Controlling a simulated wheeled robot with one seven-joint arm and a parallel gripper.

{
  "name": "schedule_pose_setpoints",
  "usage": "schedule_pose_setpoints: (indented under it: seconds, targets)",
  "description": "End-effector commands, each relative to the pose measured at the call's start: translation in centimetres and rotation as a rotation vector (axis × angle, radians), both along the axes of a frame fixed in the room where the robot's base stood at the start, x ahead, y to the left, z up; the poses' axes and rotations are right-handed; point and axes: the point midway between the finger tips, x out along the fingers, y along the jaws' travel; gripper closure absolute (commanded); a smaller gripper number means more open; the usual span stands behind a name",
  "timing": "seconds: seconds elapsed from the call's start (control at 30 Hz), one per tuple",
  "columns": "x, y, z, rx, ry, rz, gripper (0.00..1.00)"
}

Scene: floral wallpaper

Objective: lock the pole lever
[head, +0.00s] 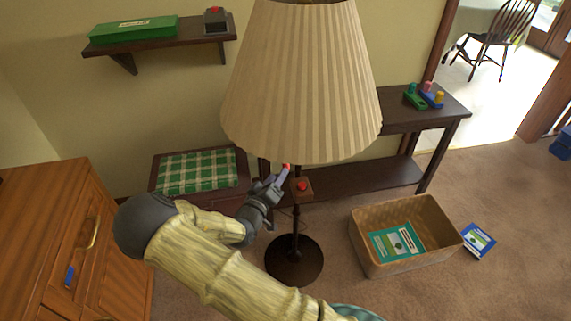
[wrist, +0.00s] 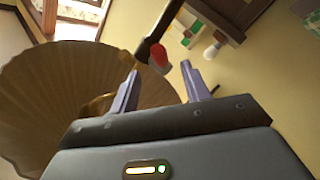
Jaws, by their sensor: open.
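The floor lamp has a large pleated beige shade (head: 300,85), a thin dark pole (head: 296,222) and a round dark base (head: 294,261). A red lever tip (head: 286,167) shows beside the pole, just under the shade. My gripper (head: 282,176) is at this tip, left of the pole. In the wrist view, my gripper (wrist: 160,84) is open, and the red lever tip (wrist: 159,58) lies in line with the gap between the fingers, near the fingertips. I cannot tell whether they touch. The shade also shows there at left (wrist: 60,95).
A dark console table (head: 390,123), a bench with a green checked cushion (head: 199,172), a basket (head: 405,262) and a wooden cabinet (head: 50,240) stand around.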

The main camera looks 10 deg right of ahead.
Motion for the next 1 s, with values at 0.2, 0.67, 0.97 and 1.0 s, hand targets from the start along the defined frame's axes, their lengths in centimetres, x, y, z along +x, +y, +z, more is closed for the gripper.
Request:
schedule_pose_setpoints:
  seconds: [0.2,0.67,0.97,1.0]
  targets:
    - [3.1,-2.4,-0.1,0.000,-0.001,-0.002,0.53]
    - [5.9,-4.2,0.0,0.000,0.001,0.005,0.53]
    - [5.8,-4.2,0.0,0.000,0.002,0.004,0.89]
    - [5.8,-4.2,0.0,0.000,0.002,0.004,0.96]
